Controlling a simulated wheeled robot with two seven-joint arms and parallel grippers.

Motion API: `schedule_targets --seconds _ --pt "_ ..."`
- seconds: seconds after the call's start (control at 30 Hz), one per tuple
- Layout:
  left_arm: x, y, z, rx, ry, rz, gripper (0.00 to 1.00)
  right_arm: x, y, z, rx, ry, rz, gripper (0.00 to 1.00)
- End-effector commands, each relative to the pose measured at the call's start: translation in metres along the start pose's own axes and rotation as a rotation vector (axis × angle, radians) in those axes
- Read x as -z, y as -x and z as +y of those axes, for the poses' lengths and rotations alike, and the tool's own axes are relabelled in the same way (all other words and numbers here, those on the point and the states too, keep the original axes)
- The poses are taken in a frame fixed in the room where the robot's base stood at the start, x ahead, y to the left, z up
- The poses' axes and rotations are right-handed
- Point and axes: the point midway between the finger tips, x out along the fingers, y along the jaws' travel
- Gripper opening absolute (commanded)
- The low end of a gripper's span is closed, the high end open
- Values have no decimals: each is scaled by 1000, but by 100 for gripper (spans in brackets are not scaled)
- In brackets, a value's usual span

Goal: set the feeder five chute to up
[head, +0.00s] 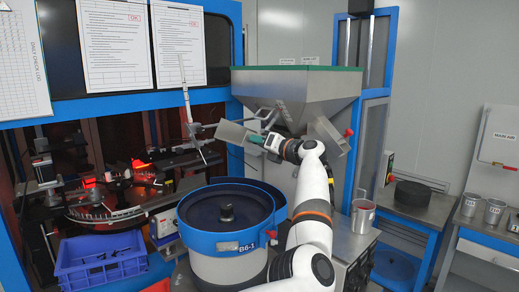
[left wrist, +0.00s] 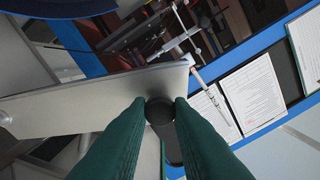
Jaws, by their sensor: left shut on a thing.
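The grey metal chute (head: 234,133) sticks out to the left from the front of the hopper (head: 296,88) in the head view. My left gripper (head: 257,139) is at the chute's right part, with its green fingers against it. In the left wrist view the two green fingers (left wrist: 160,108) are shut on a dark round knob (left wrist: 160,110) at the edge of the chute plate (left wrist: 80,108). The fingers hide the sides of the knob. A second chute (head: 328,134) with a red knob (head: 349,132) slopes down on the hopper's right side. My right gripper is not in view.
A blue and white bowl feeder (head: 225,240) stands below the chute, with a blue crate (head: 102,265) to its left. A steel cup (head: 362,214) stands right of my arm. A thin rod stand (head: 187,105) is close left of the chute.

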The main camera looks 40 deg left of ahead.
Motion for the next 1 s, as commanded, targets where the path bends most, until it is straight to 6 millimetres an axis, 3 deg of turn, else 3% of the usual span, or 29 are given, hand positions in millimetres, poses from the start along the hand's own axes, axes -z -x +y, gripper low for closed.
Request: schedule_targets --seconds 0.3,0.87,0.9,1.0 --pt "22 -2 -9 3 -123 -1 0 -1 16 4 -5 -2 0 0" --pt "23 -2 -8 4 -151 -2 0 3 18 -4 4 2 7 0" --pt "23 -2 -8 4 -151 -3 24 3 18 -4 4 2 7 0" --pt "23 -2 -8 3 -151 -2 40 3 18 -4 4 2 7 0"
